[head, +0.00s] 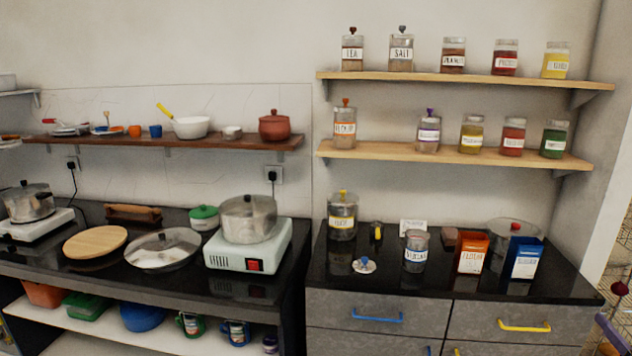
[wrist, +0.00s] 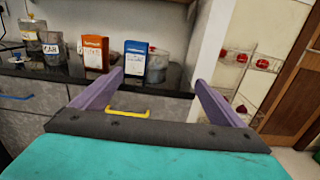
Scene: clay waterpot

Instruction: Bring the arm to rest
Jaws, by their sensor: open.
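My gripper (wrist: 157,78) shows in the wrist view with its two purple fingers spread wide apart. It is open and nothing is between the fingers. Beyond it, across a gap, are the black counter's front edge and a drawer with a yellow handle (wrist: 128,113). An orange box (wrist: 95,53) and a blue box (wrist: 135,61) stand on the counter behind the fingers. The fingers appear clear of both boxes. In the head view I cannot clearly make out my gripper. A reddish-brown lidded pot (head: 274,126) sits on the dark wall shelf.
The black right counter (head: 322,272) holds jars, an orange box (head: 471,253) and a blue box (head: 523,259). Two wooden shelves (head: 455,153) with jars hang above. A steel pot (head: 248,219) stands on a hotplate (head: 220,252) at left. A tiled wall and wooden door (wrist: 298,100) are at right.

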